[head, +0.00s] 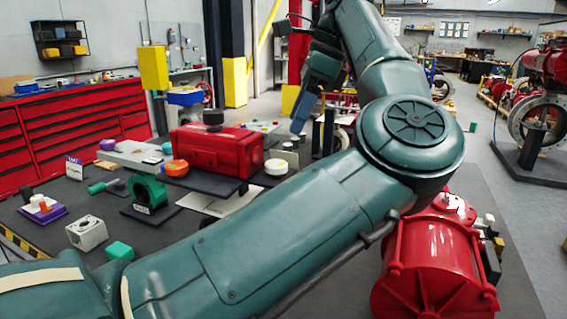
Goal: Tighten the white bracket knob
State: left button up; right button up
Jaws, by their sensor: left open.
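A white round knob (276,167) shows at the right end of the black plate, beside the red actuator box (212,150). A second white round piece (37,200) stands with an orange one on a purple block at the far left; I cannot tell for certain which is the bracket knob. My left arm crosses the front of the view, bends at the elbow, and reaches up and back. My left gripper (300,116) hangs tilted down behind the white knob, apart from it, with nothing visible in it. My right gripper is not in view.
An orange knob (176,168) is left of the red box. A large red cylinder (433,270) stands at lower right. My arm hides much of the table's front.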

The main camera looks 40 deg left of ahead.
aim_at(278, 163)
pick_arm(q)
jog(key=b+x, duration=0.2)
jog(key=x, duration=0.7)
jog(key=shift+w, duration=0.15)
jog(key=shift+c, duration=0.4)
jog(key=c, duration=0.9)
